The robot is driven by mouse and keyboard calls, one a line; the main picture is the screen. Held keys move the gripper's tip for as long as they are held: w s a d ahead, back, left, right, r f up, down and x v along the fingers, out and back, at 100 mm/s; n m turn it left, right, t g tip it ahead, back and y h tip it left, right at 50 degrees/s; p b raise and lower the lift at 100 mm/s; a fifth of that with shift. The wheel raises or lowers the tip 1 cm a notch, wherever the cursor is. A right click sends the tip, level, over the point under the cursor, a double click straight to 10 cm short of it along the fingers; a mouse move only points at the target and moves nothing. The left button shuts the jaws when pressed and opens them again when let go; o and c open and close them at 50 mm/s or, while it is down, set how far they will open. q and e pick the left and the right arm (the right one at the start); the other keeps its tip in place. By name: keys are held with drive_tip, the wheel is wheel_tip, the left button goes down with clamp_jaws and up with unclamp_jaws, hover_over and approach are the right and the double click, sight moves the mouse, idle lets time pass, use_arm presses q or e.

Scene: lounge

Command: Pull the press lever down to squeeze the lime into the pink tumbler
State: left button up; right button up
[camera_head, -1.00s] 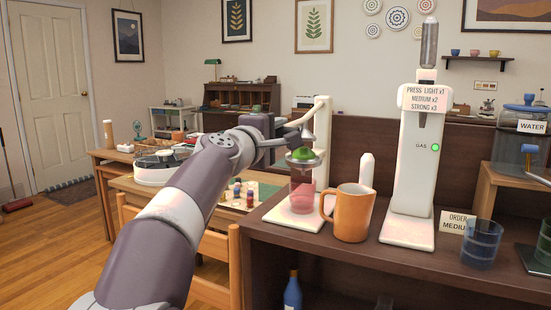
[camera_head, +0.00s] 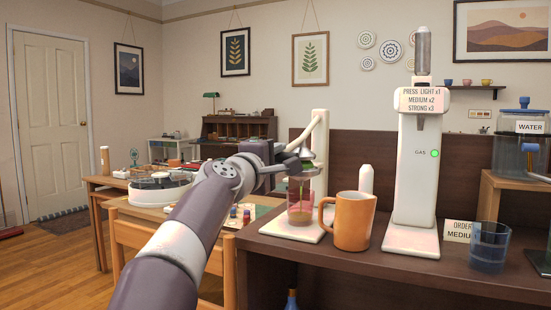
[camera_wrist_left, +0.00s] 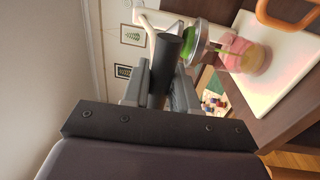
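The white lime press (camera_head: 319,150) stands on the counter with its lever arm (camera_head: 309,131) angled down. My left gripper (camera_head: 291,164) is at the lever's end. In the left wrist view, my gripper's fingers (camera_wrist_left: 160,88) are closed around the lever's dark handle (camera_wrist_left: 168,58). The press cone is down on the lime, which is mostly hidden in the head view; its green (camera_wrist_left: 205,38) shows under the metal cone in the wrist view. The pink tumbler (camera_head: 300,212) stands upright below, with a thin greenish stream falling into it. My right gripper is not in view.
An orange mug (camera_head: 354,222) stands close to the right of the tumbler. Further right are the white gas dispenser (camera_head: 415,180), an order card (camera_head: 458,231), a blue glass (camera_head: 489,247) and a water tank (camera_head: 519,150). A wooden chair (camera_head: 175,245) is at the left.

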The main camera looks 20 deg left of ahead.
use_arm(q)
drive_tip(key=shift+o, duration=1.4)
drive_tip(key=shift+w+d+f, duration=0.15)
drive_tip(key=shift+w+f, duration=0.05)
drive_tip(key=shift+f, duration=0.25)
drive_tip(key=shift+r, duration=0.15)
drive_tip(key=s+a+f+b, duration=0.1)
drive_tip(key=s+b, duration=0.2)
drive_tip(key=s, duration=0.9)
drive_tip(key=shift+s, duration=0.35)
idle(1.1)
